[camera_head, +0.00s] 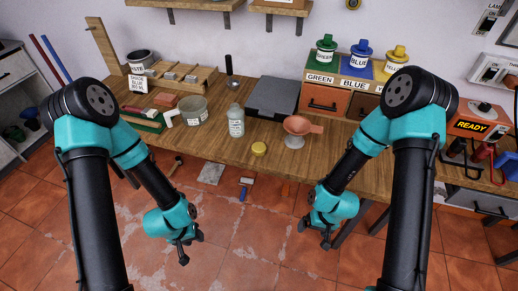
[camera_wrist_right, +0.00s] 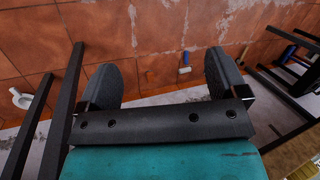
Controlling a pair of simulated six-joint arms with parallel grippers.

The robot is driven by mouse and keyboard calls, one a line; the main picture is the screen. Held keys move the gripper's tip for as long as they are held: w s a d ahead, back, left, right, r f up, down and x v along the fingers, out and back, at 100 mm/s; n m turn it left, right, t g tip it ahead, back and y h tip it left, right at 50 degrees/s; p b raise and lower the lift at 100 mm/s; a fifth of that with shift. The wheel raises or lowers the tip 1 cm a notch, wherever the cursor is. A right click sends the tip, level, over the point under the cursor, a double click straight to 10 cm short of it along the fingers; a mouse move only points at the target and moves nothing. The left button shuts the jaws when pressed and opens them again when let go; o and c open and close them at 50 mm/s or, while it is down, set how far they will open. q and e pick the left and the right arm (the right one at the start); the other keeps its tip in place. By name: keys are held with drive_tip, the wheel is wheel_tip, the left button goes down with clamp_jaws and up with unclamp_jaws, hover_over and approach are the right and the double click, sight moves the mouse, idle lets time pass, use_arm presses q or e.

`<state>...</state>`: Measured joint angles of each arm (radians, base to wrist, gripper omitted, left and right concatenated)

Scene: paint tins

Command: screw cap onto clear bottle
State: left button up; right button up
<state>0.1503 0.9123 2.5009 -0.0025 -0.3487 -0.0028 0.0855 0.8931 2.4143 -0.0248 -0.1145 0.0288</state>
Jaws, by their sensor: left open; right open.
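The clear bottle (camera_head: 236,121) stands upright on the wooden bench near its middle, with a pale label. Its top looks greyish; I cannot tell its neck in detail. A yellow cap (camera_head: 259,148) lies on the bench near the front edge, right of and in front of the bottle. My left gripper (camera_head: 184,259) hangs in front of the bench, low over the floor, open and empty. My right gripper (camera_head: 327,240) also hangs low in front of the bench, open and empty; its spread fingers show in the right wrist view (camera_wrist_right: 170,80). Neither gripper touches the bottle or cap.
A funnel (camera_head: 303,127) stands right of the cap and a mug (camera_head: 192,110) left of the bottle. A dark grey flat box (camera_head: 272,97) lies behind. The bench front around the cap is clear.

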drive_tip(key=w+a+r+n+g, duration=0.2)
drive_tip(key=w+a+r+g, duration=0.1)
drive_tip(key=w+r, duration=0.1)
wheel_tip(320, 180, up, 28)
drive_tip(key=n+t+h, duration=0.4)
drive_tip(key=n, duration=0.5)
hover_over(259, 147)
drive_tip(key=shift+f, duration=0.15)
drive_tip(key=shift+f, duration=0.1)
wheel_tip(259, 147, down, 12)
drive_tip(key=shift+s+r, duration=0.1)
drive_tip(key=shift+r, duration=0.05)
drive_tip(key=shift+f, duration=0.2)
